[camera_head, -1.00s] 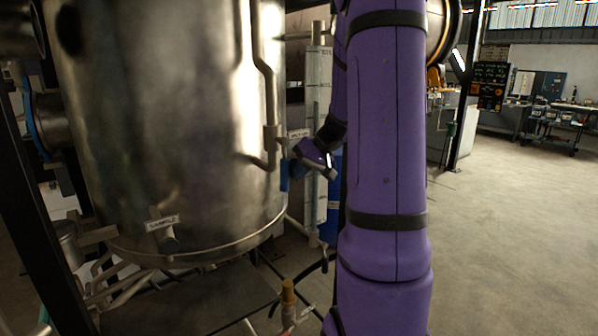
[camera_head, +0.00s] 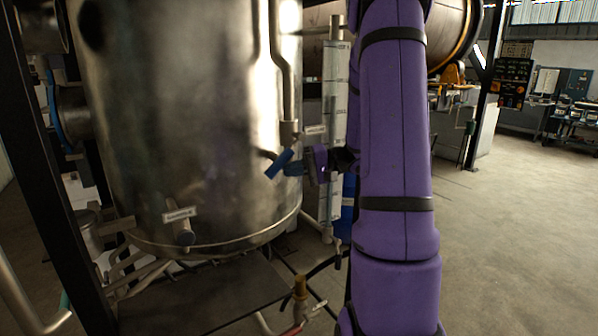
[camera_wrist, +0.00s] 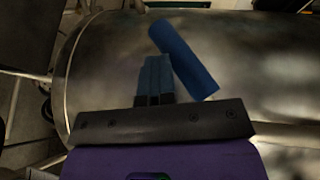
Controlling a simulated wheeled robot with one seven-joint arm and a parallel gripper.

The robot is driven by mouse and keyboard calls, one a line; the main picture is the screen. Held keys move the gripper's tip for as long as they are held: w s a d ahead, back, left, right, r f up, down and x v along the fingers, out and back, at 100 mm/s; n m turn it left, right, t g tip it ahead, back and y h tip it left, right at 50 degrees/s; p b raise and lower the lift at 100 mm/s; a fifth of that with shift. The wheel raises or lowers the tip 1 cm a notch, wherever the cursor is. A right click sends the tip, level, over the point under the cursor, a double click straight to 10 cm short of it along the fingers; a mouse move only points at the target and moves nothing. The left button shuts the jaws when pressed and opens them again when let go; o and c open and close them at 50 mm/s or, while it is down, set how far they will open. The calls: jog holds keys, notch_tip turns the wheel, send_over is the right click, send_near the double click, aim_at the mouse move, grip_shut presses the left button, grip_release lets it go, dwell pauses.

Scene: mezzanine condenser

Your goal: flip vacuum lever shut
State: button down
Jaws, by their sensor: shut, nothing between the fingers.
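The vacuum lever's blue handle (camera_head: 278,163) is on the pipe at the right side of the steel vessel, slanting down to the left. In the wrist view the blue handle (camera_wrist: 184,55) lies diagonally just beyond and right of my fingers. My gripper (camera_head: 294,168) is immediately right of the handle, its dark blue fingers pointing left. In the wrist view my gripper (camera_wrist: 155,72) is shut and empty, fingers together. The fingers are touching or very close to the handle; I cannot tell which. The lever's pivot is not clear.
The steel vessel (camera_head: 185,110) fills the left. A sample valve (camera_head: 182,230) sticks out low on it. A vertical pipe (camera_head: 283,80) runs above the lever, and a white labelled column (camera_head: 335,90) stands behind. Open floor (camera_head: 510,230) lies to the right.

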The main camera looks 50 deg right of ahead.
aim_at(280, 164)
jog(key=shift+w+a+r, duration=0.2)
jog(key=shift+a+r, duration=0.5)
jog(key=shift+a, duration=0.15)
jog(key=shift+w+a+r+m+t+y, duration=0.1)
jog(key=shift+a+r+m+t+y, duration=0.25)
jog(key=shift+t+y, duration=0.2)
jog(key=shift+w+a+r, duration=0.1)
jog(key=shift+a+r, duration=0.2)
jog(key=shift+r, duration=0.25)
jog(key=shift+w+a+r, duration=0.1)
jog(key=shift+a+r, duration=0.15)
jog(key=shift+r, duration=0.25)
